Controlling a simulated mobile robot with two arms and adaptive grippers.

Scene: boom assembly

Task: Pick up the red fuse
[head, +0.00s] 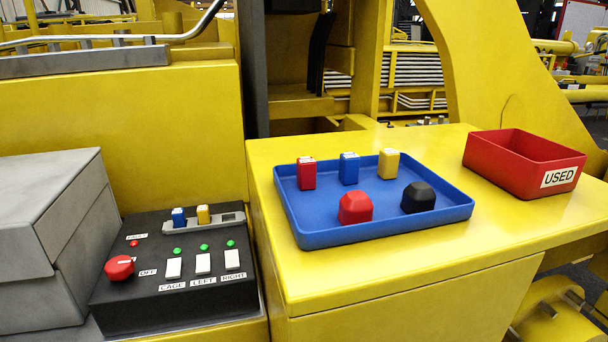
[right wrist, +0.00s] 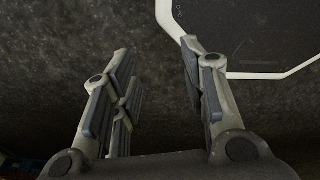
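The red fuse (head: 307,172) stands upright in the blue tray (head: 340,237), near its back left corner. A blue fuse (head: 348,168) and a yellow fuse (head: 388,163) stand to its right in the same tray. A red knob-like cap (head: 355,207) and a black one (head: 418,197) sit in the front part of the tray. My right gripper (right wrist: 158,75) shows in the right wrist view with its fingers apart and nothing between them, over a dark surface. Neither gripper shows in the head view, and my left gripper is out of view.
A red bin (head: 487,165) labelled USED stands right of the tray on the yellow surface (head: 400,275). A black control box (head: 160,245) with a red knob, switches, and a blue and a yellow fuse stands at left. A grey box (head: 40,215) is beside it.

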